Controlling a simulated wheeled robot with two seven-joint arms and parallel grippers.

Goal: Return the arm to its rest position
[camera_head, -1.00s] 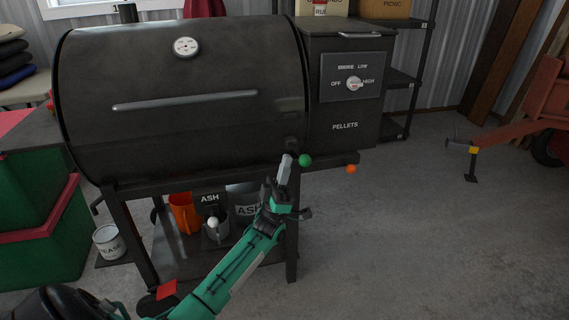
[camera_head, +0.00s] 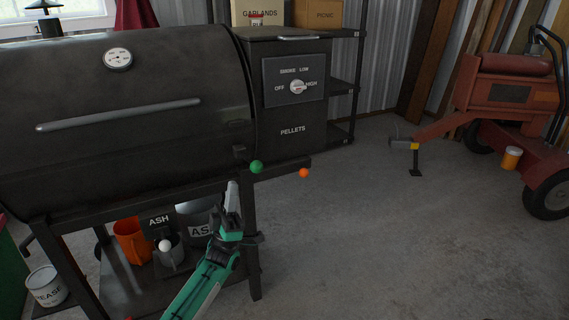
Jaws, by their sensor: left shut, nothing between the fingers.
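My left arm is green and black and comes up from the bottom of the head view. Its left gripper (camera_head: 232,195) is shut and empty, with its grey fingers pointing up in front of the front-right corner of the smoker grill. The black pellet grill (camera_head: 140,90) stands close behind it, with its lid closed. A green ball (camera_head: 257,167) and an orange ball (camera_head: 304,173) show at the grill's front edge, just right of the fingertips. I cannot tell whether the fingers touch the grill. My right gripper is out of view.
Under the grill, a shelf holds an orange bucket (camera_head: 131,241) and ash containers (camera_head: 197,222). A white grease can (camera_head: 46,287) sits at the lower left. A red wheeled machine (camera_head: 510,95) stands at the right. The concrete floor (camera_head: 400,240) between is clear.

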